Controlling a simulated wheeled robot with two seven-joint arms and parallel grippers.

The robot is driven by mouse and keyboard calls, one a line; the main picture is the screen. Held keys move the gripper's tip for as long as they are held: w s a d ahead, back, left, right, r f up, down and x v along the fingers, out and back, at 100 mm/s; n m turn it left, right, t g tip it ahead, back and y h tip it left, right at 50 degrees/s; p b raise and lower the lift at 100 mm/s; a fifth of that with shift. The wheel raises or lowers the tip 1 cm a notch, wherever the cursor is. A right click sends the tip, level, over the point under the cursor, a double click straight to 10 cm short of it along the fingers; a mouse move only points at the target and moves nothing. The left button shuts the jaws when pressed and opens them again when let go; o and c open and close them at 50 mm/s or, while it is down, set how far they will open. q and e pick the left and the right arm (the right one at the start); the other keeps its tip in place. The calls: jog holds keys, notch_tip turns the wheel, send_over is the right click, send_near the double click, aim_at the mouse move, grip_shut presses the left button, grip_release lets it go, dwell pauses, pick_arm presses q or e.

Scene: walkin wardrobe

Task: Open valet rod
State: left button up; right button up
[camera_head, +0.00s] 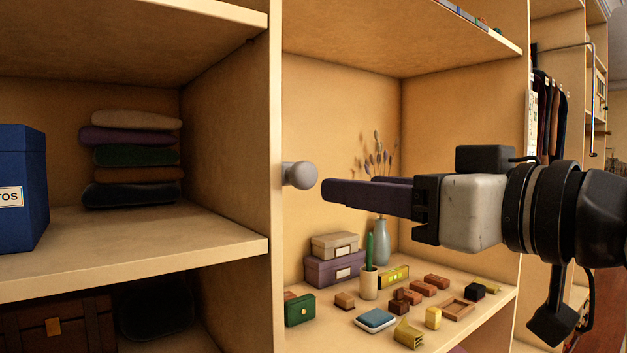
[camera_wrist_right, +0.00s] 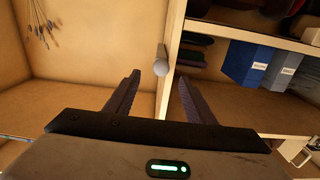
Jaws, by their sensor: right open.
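The valet rod (camera_head: 300,175) shows as a short grey rod with a rounded knob end, sticking out from the front edge of the upright panel between two shelf bays. My right gripper (camera_head: 326,191) reaches in from the right, with its dark fingers pointing left at the knob and a small gap in the picture between them. In the right wrist view the rod's knob (camera_wrist_right: 161,67) lies ahead, between the lines of the two spread fingers (camera_wrist_right: 160,85). The fingers are open and hold nothing. My left gripper is not in view.
The upright panel (camera_head: 276,120) stands behind the knob. The right bay's lower shelf (camera_head: 455,331) holds boxes, a vase (camera_head: 381,241) and several small blocks below my arm. Folded clothes (camera_head: 135,157) and a blue box (camera_head: 20,185) sit in the left bay.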

aim_at(309, 176)
jog(key=x, duration=0.3)
jog(key=p+x, duration=0.1)
jog(key=x, duration=0.6)
jog(key=shift+s+a+r+p, duration=0.1)
jog(key=shift+s+r+p, duration=0.05)
jog(key=shift+r+p, duration=0.25)
grip_shut()
